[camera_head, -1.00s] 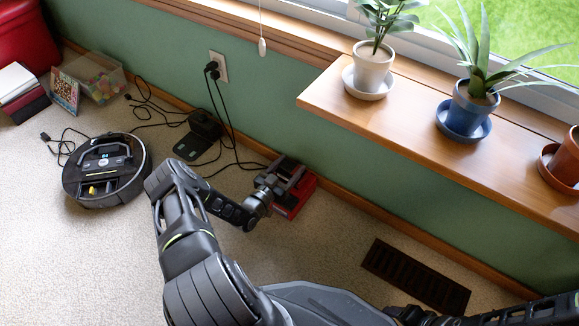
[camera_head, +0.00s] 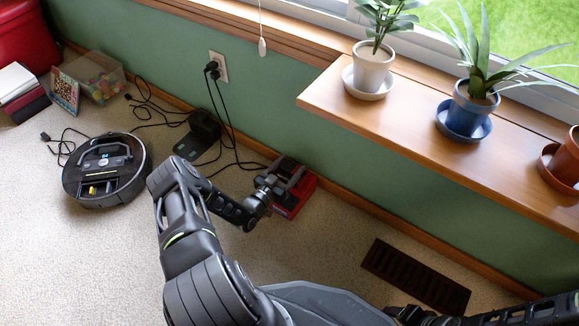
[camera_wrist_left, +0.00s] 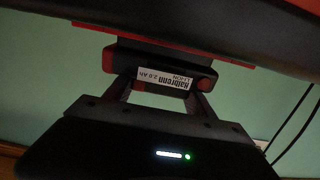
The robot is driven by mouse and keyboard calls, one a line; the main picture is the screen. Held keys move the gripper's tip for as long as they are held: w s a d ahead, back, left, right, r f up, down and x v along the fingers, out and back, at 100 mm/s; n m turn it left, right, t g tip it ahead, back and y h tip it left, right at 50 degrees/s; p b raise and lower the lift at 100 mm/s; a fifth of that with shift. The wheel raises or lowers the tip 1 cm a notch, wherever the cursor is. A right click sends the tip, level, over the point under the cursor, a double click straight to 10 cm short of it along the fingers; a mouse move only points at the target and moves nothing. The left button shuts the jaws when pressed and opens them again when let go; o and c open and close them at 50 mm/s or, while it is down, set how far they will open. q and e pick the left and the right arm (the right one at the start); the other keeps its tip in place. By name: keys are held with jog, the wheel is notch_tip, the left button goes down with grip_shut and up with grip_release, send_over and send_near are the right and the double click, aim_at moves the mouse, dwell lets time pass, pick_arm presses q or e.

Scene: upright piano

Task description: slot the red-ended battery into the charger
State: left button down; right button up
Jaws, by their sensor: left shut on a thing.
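The red charger (camera_head: 293,207) sits on the carpet against the green wall in the head view, partly covered by my left gripper (camera_head: 268,189). In the left wrist view, my left gripper (camera_wrist_left: 163,98) is shut on the dark battery (camera_wrist_left: 180,87), which carries a white label and red on its side. A wide dark body with a red edge (camera_wrist_left: 150,37), likely the charger, runs across the top of that view, close against the battery. Whether the battery is seated in it cannot be told.
A robot vacuum (camera_head: 105,172) and its dock (camera_head: 200,135) stand to the left, with black cords on the floor and up to a wall outlet (camera_head: 218,68). A wooden sill (camera_head: 420,130) with potted plants overhangs at right. A floor vent (camera_head: 415,277) lies below.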

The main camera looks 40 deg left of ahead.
aim_at(286, 173)
pick_arm(q)
jog(key=shift+f, duration=0.5)
dwell(0.3)
jog(key=shift+c, duration=1.2)
grip_release()
jog(key=shift+s, duration=0.15)
jog(key=s+p, duration=0.3)
jog(key=s, duration=0.4)
jog(key=shift+s+d, duration=0.1)
jog(key=shift+s, duration=0.2)
